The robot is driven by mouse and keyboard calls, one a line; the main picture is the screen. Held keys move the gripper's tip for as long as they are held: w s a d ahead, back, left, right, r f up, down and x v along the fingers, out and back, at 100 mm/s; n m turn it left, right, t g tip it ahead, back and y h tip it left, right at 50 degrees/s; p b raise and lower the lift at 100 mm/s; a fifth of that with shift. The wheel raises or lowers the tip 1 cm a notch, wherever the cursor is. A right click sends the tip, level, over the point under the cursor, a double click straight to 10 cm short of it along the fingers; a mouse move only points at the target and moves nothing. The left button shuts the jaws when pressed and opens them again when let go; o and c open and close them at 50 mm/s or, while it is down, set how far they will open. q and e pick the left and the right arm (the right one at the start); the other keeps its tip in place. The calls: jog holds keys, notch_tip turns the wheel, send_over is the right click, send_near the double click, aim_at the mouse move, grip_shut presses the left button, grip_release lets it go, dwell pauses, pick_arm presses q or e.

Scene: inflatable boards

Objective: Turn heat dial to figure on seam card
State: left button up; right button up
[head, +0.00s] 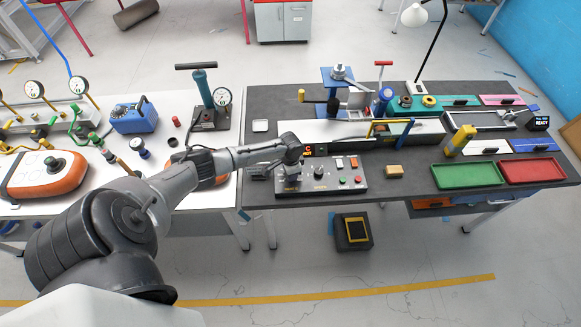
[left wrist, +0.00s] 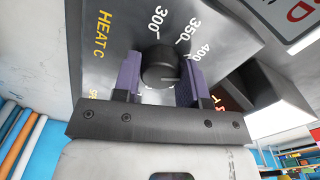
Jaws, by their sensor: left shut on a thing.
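The black heat dial (left wrist: 160,68) is on a grey panel marked HEAT C (left wrist: 100,35), with the figures 300, 350 and 400 showing beside it. My left gripper (left wrist: 161,75) is shut on the dial, one purple finger on each side. A pale line on the dial points right in the left wrist view, toward the right finger, which covers the marks there. In the head view my left gripper (head: 290,168) is over the left end of the control box (head: 345,186), hiding the dial. I cannot pick out the seam card with certainty. My right gripper is not in view.
A sponge-like block (head: 394,171), a green tray (head: 468,175) and a red tray (head: 531,171) stand further right. A press stand (head: 340,88) is behind.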

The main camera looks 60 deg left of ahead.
pick_arm(q)
jog(key=shift+r+n+p, duration=0.1)
jog(key=shift+n+p, duration=0.95)
jog(key=shift+n, duration=0.45)
jog(key=o, duration=0.9)
jog(key=shift+r, duration=0.35)
jog(key=shift+r+p, duration=0.8)
jog(key=shift+r, duration=5.7)
